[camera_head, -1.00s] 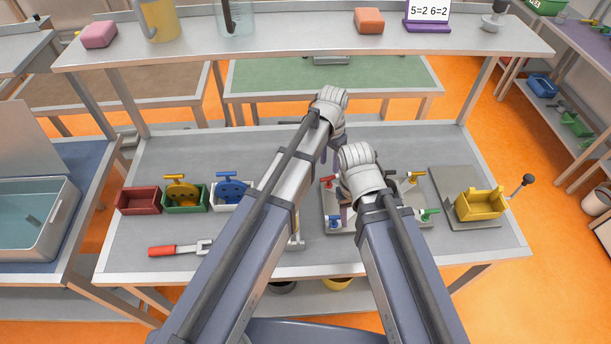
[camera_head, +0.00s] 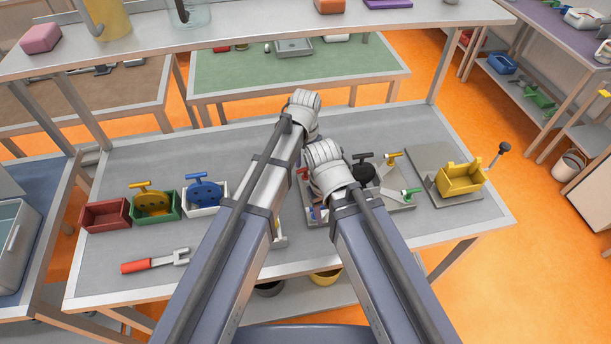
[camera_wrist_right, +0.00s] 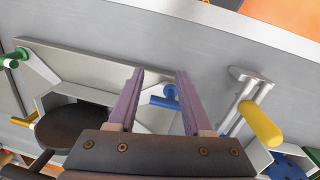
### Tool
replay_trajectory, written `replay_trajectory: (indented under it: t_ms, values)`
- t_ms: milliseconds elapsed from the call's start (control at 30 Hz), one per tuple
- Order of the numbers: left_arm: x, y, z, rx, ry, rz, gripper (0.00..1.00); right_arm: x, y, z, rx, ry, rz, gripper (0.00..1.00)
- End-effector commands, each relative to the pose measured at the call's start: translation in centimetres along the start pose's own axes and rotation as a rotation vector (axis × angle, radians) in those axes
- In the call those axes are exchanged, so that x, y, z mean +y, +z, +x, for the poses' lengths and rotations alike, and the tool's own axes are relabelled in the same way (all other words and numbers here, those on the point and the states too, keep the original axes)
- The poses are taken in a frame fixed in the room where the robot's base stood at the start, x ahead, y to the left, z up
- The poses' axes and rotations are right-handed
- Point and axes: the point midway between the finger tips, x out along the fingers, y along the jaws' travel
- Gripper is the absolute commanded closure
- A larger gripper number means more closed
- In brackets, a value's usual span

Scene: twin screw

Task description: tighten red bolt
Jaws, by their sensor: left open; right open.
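The red bolt (camera_head: 302,172) shows only as a small red piece on the grey fixture (camera_head: 400,204), mostly hidden behind my right wrist. My left gripper (camera_head: 309,138) points down above the back left of the fixture, its fingers largely covered; it is open. My right gripper (camera_wrist_right: 160,73) is open and empty in the right wrist view. A blue bolt handle (camera_wrist_right: 164,101) shows in the space between its purple fingers, but contact cannot be told. A yellow bolt (camera_head: 392,155) and a green bolt (camera_head: 411,191) stand on the fixture's right side.
A red-handled wrench (camera_head: 155,263) lies at the front left. Red, green and white bins (camera_head: 106,215) stand behind it. A yellow-handled tool (camera_wrist_right: 260,122) lies beside the fixture. A shelf (camera_head: 260,44) crosses the back.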

Motion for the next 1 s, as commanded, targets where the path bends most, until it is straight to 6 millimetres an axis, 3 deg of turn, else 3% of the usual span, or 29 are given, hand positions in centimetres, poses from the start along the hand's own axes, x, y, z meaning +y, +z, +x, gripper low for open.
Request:
replay_trajectory:
  t_ms: [33, 200, 567, 1000]
  values:
    - [0.0, 0.0, 1.4, 0.0, 0.0, 0.0, 0.53, -0.1, -0.1, 1.4, 0.0, 0.0, 0.0, 0.5]
    - [0.0, 0.0, 3.0, 0.0, 0.0, 0.0, 0.53, -0.3, -0.2, 3.0, 0.0, 0.0, 0.001, 0.5]
    - [0.0, 0.0, 3.2, 0.0, 0.0, 0.0, 0.53, -0.3, -0.2, 3.2, 0.0, 0.0, 0.001, 0.5]
    - [0.0, 0.0, 3.2, 0.0, 0.0, 0.0, 1.0, -0.3, -0.2, 3.2, 0.0, 0.0, 0.001, 0.5]
